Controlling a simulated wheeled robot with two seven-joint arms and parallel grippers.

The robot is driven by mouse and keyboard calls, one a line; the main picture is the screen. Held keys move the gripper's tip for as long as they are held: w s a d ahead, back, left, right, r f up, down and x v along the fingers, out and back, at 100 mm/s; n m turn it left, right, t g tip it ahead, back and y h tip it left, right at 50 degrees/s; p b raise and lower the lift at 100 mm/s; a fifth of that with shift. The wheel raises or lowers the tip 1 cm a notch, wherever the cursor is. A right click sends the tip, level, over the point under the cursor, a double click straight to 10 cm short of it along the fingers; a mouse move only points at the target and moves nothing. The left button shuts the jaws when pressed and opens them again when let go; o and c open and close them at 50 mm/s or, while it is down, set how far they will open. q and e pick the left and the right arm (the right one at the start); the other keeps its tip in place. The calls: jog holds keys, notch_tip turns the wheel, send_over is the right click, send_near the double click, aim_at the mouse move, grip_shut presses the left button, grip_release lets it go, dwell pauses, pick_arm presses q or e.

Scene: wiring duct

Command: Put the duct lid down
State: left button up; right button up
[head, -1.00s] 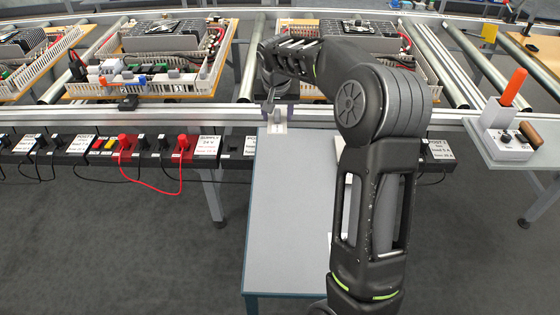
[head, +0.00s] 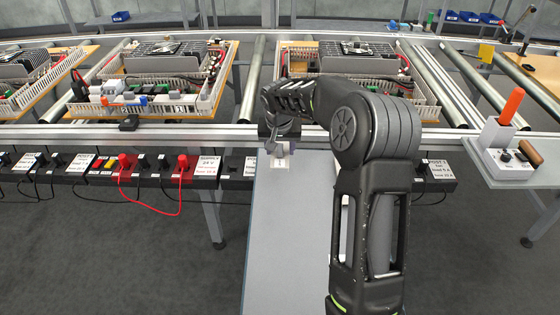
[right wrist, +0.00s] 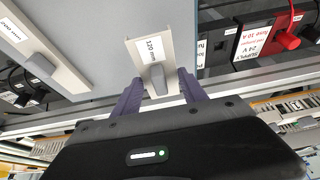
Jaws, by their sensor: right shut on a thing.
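My right gripper (head: 280,145) is at the far end of the grey side table (head: 275,240). It is shut on the raised grey grip of a pale duct lid (head: 282,161). In the right wrist view the two purple fingers (right wrist: 160,92) stand on either side of that grip, and the lid (right wrist: 138,52) carries a white "120 mm" label. The lid appears over the grey tabletop; I cannot tell whether it touches it. A second labelled lid (right wrist: 40,62) shows at the left of the right wrist view. My left gripper is out of view.
A metal conveyor rail (head: 225,131) runs behind the table, with panels in slotted white ducts (head: 170,108) beyond. A power strip with red plugs (head: 124,160) hangs at the left. A control box with an orange stick (head: 510,105) stands at the right. My right arm covers part of the table.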

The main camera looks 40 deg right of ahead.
aim_at(280, 156)
jog(key=shift+f, duration=2.45)
jog(key=shift+f, duration=0.1)
jog(key=o, duration=1.2)
jog(key=v, duration=1.2)
